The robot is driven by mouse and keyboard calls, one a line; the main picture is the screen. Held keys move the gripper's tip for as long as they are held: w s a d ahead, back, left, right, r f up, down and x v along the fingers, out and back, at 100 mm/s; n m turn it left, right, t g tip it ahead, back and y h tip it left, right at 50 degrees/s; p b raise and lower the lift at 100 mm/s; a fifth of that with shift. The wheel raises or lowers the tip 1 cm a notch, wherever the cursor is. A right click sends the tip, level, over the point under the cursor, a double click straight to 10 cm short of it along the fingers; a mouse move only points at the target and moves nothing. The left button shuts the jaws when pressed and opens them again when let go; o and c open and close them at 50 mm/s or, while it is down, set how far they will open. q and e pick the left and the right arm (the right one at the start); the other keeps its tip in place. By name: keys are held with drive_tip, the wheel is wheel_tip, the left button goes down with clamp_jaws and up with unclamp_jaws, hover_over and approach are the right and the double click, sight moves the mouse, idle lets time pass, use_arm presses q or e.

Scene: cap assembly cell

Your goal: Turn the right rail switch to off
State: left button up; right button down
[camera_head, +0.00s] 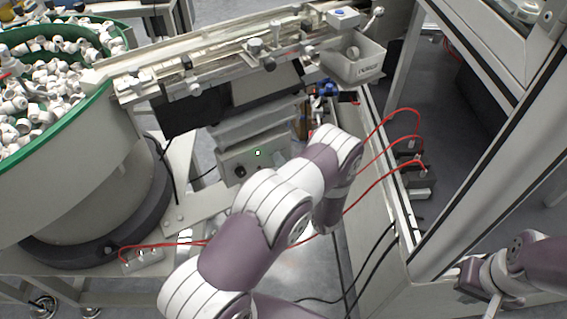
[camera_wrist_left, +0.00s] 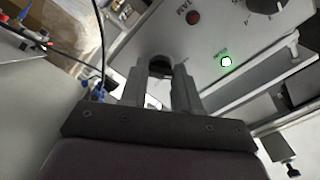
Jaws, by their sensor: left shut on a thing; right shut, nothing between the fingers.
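The grey control box (camera_head: 228,160) stands below the rail, with a lit green lamp (camera_head: 258,153) and a black knob (camera_head: 240,171) at its left. The left wrist view shows its panel (camera_wrist_left: 220,30) turned over, with the lit green lamp (camera_wrist_left: 226,61), a red button (camera_wrist_left: 193,18) and the far black knob (camera_wrist_left: 265,5). My left gripper (camera_wrist_left: 161,70) is shut on the dark right rail switch (camera_wrist_left: 159,66) at the panel's other end. Its fingers hide most of the switch, so its setting cannot be read. My right gripper (camera_head: 482,288) is shut and empty at the lower right.
A green-rimmed bowl (camera_head: 103,92) of white caps stands at the left. The rail (camera_head: 190,68) runs above the box, with a clear bin (camera_head: 352,62) at its right end. Red cables (camera_head: 375,192) and a framed enclosure (camera_head: 460,90) lie to the right.

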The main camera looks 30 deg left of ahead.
use_arm(q)
drive_tip(key=m, duration=0.6)
drive_tip(key=shift+f+m, duration=0.1)
drive_tip(key=shift+m, duration=0.2)
idle(0.4)
drive_tip(key=o, duration=1.1)
drive_tip(key=shift+c, duration=0.2)
drive_tip(key=shift+d, duration=0.15)
drive_tip(key=v, duration=1.2)
drive_tip(key=shift+s+d, duration=0.2)
drive_tip(key=shift+s, duration=0.05)
